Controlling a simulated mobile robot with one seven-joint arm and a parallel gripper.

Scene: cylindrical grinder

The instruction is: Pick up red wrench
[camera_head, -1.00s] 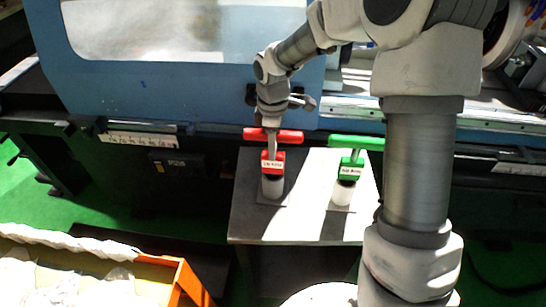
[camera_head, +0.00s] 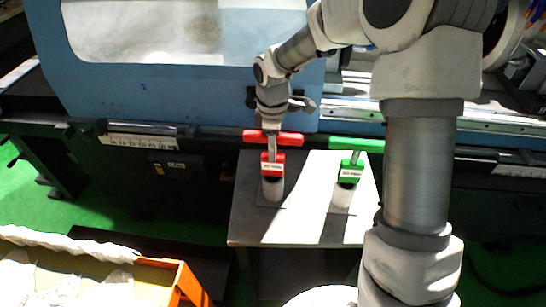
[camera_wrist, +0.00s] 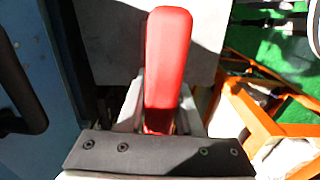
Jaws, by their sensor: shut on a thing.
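In the wrist view the red wrench's bar (camera_wrist: 168,60) runs lengthwise between the fingers of my gripper (camera_wrist: 160,112). The fingers partly hide behind the bar.
A similar green wrench (camera_head: 357,145) stands in its own holder to the right on the table (camera_head: 310,228). The blue machine door (camera_head: 190,90) is close behind. An orange-edged bin (camera_head: 190,284) is at the lower left.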

